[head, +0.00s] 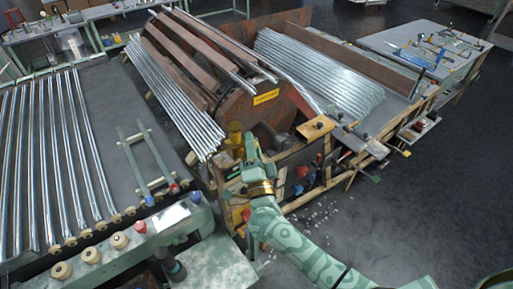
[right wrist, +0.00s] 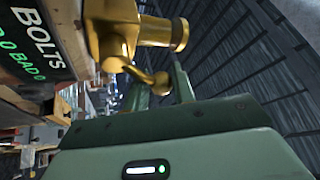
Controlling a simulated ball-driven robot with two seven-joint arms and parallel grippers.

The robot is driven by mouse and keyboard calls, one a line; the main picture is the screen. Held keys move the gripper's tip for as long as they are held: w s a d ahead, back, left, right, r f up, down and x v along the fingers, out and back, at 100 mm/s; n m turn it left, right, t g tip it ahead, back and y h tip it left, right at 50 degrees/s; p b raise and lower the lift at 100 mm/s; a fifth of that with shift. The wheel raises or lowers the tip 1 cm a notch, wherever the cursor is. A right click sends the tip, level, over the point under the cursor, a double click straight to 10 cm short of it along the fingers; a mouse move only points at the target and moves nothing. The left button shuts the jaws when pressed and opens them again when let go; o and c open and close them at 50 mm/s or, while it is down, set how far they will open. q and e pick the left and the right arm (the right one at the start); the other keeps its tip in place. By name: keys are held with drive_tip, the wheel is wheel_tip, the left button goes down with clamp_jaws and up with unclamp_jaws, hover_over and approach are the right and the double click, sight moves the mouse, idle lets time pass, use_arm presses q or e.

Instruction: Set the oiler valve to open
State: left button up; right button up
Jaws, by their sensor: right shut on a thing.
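The brass oiler valve (right wrist: 120,28) fills the top of the right wrist view, with a short cylindrical end pointing right. A small rounded brass lever (right wrist: 150,76) hangs below its body. My right gripper (right wrist: 158,84) is shut on this lever, one green finger on each side. In the head view, the yellow-brass oiler (head: 235,134) stands at the near end of the machine, and my right gripper (head: 246,156) reaches it from below. The gripper and arm hide part of the oiler there. My left gripper is not in view.
A dark sign reading "BOLTS" (right wrist: 32,45) is close left of the valve. A wooden frame with tools (head: 310,175) stands right of my right arm. A bench with tubes (head: 50,160) is at left. Floor is open at right.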

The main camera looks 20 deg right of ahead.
drive_tip(key=shift+s+a+n+t+y+b, duration=0.1)
drive_tip(key=shift+a+n+t+y+b, duration=0.15)
drive_tip(key=shift+n+y, duration=0.4)
drive_tip(key=shift+s+a+n+t+y+b, duration=0.15)
drive_tip(key=shift+a+n+t+y, duration=0.15)
drive_tip(key=shift+n, duration=0.65)
drive_tip(key=shift+y, duration=0.25)
drive_tip(key=o, duration=0.7)
drive_tip(key=shift+c, duration=0.2)
drive_tip(key=shift+a+r, duration=0.1)
drive_tip(key=b+v, duration=0.3)
drive_tip(key=v, duration=1.3)
